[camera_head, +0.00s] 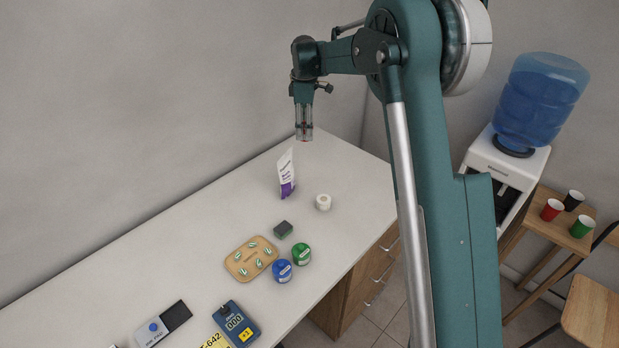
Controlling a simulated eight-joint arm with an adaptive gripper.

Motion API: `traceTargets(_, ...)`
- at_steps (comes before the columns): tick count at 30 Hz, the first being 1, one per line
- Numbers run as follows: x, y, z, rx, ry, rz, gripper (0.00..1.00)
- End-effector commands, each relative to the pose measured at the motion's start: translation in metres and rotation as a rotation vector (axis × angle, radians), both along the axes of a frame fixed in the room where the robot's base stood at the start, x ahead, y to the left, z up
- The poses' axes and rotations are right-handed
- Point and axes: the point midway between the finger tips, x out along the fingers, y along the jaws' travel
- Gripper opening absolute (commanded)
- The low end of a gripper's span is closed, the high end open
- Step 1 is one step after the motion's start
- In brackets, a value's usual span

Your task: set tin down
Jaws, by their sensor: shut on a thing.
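My gripper (304,131) is at the upper middle, pointing down, high above the far end of the white counter (215,250). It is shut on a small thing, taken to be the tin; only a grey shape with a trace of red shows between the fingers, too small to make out. A blue-lidded round tin or jar (282,271) and a green-lidded one (301,254) stand side by side on the counter, well below and apart from my gripper.
A white and purple packet (286,175) stands below my gripper, with a white roll (323,202) to its right. Nearer are a dark green block (283,230), a wooden tray (234,265) with several small green-white items, and a blue meter (236,324). The counter's far end has bare room.

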Motion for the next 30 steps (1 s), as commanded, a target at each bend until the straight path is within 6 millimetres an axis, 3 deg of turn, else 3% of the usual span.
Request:
traceTargets(6, 0.021, -0.018, -0.004, 0.0, 0.0, 0.0, 0.2)
traceTargets(22, 0.02, -0.017, -0.098, 0.0, 0.0, 0.001, 0.2)
traceTargets(30, 0.02, -0.017, -0.114, 0.0, 0.0, 0.001, 0.2)
